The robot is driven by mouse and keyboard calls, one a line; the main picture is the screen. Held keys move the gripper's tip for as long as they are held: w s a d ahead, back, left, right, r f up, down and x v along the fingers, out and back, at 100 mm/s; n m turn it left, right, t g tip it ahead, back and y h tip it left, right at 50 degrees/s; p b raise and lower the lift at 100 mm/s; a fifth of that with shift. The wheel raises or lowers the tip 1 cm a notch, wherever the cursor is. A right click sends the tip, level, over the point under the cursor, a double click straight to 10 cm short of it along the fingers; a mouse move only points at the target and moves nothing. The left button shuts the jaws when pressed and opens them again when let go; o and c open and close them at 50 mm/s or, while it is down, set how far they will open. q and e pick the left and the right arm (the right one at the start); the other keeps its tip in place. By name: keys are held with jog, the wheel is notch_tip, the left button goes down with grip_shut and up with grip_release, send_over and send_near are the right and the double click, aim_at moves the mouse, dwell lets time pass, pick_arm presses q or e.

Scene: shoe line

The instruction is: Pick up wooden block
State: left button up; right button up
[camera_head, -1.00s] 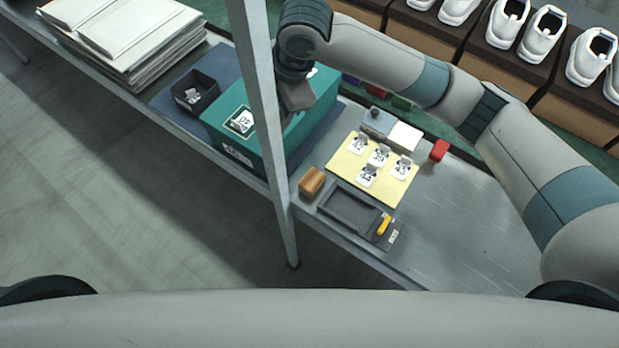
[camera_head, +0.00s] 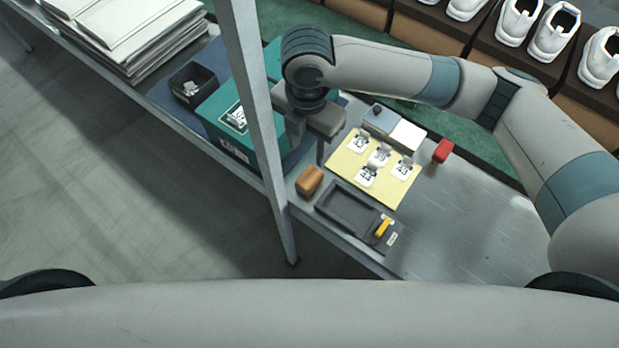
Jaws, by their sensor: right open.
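The wooden block (camera_head: 309,181) is a small brown-orange block on the grey workbench (camera_head: 450,235), at the left of the black tray (camera_head: 347,209). My right gripper (camera_head: 308,150) hangs above and behind the block, pointing down between the green box and the yellow sheet. Its jaws are open with nothing seen between them, and it is apart from the block. The fingertips are small and partly hard to make out. My left gripper does not show.
A grey post (camera_head: 255,100) rises left of the block. A green box (camera_head: 222,118) stands behind the post. A yellow sheet with several tags (camera_head: 388,186) lies right of the gripper, with a red object (camera_head: 443,151) beyond. The bench's right part is clear.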

jog(key=p, duration=0.2)
send_near(310, 177)
jog(key=f, duration=0.5)
jog(key=shift+s+a+f, duration=0.15)
jog(key=shift+a+f, duration=0.05)
jog(key=shift+f, duration=0.1)
jog(key=shift+f+p, duration=0.2)
jog(key=shift+p, duration=0.1)
jog(key=f, duration=0.2)
jog(key=f+p, duration=0.1)
jog(key=f, duration=0.1)
jog(key=shift+d+p, duration=0.2)
jog(key=shift+p, duration=0.1)
jog(key=shift+f, duration=0.3)
jog(key=shift+c, duration=0.3)
jog(key=c, duration=0.8)
